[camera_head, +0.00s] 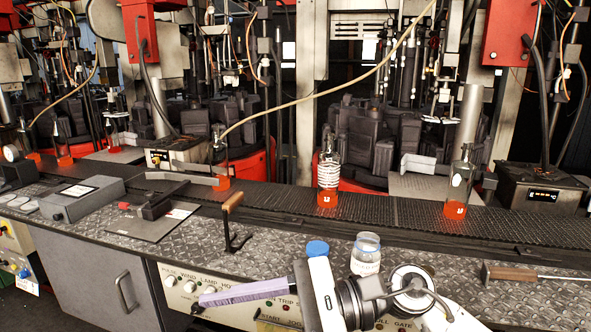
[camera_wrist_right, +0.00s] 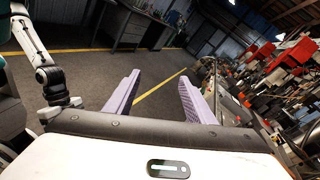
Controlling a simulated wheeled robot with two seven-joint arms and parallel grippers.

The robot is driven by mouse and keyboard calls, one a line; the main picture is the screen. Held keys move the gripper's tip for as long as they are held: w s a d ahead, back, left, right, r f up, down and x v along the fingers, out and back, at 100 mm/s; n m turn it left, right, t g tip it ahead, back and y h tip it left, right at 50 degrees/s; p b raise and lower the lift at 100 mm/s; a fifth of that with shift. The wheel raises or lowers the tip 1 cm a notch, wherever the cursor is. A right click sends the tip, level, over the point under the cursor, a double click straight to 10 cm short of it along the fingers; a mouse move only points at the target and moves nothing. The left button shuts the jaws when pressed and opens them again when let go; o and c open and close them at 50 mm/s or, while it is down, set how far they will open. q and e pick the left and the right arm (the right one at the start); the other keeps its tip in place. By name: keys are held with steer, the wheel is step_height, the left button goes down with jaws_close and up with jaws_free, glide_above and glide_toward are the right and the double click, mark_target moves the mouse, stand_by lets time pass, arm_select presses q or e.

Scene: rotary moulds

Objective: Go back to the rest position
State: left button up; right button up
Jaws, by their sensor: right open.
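My right gripper (camera_head: 206,299) comes in from the lower right in the head view, in front of the bench's control panel. Its lilac fingers point left and overlap each other there. In the right wrist view my right gripper (camera_wrist_right: 159,80) has its two fingers wide apart, with only floor between them and nothing held. My left gripper is not in the head view. A white arm link, which looks like mine, shows at the left of the right wrist view, and no gripper can be made out on it.
The metal bench (camera_head: 290,232) runs below the right arm. A jar (camera_head: 365,255), a blue-capped container (camera_head: 317,248) and a wooden-handled tool (camera_head: 232,215) stand near it. Glass bottles with glowing orange bases, one here (camera_head: 328,180), stand on the dark conveyor (camera_head: 270,200).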

steer(key=w+d+m+t+y, duration=0.25)
steer(key=m+t, duration=0.35)
steer(key=m, duration=0.4)
steer(key=w+d+m+t+y, duration=0.25)
steer(key=m+t, duration=0.25)
steer(key=m, duration=0.5)
steer(key=w+d+f+m+t+h, duration=0.2)
steer(key=d+f+m+t+h, duration=0.35)
steer(key=m, duration=0.55)
steer(key=w+d+f+m+t+h, duration=0.1)
steer(key=d+f+m+t+h, duration=0.25)
steer(key=f+m+h, duration=0.45)
steer(key=s+d+f+m+g+h, duration=0.2)
steer(key=s+d+f+m, duration=0.3)
steer(key=f, duration=0.4)
steer(key=s+d+f+m+g+h, duration=0.2)
steer(key=d+f+m, duration=0.1)
steer(key=f+m, duration=0.5)
steer(key=s+d+f+m+g+h, duration=0.1)
steer(key=s+f+m+g, duration=0.1)
steer(key=s+f, duration=0.3)
steer(key=s+d+f+m+g, duration=0.2)
steer(key=s+f+m+g, duration=0.1)
steer(key=s+f, duration=0.3)
steer(key=shift+s+d+f+m+h, duration=0.3)
steer(key=shift+s+m, duration=0.4)
steer(key=shift+s, duration=0.5)
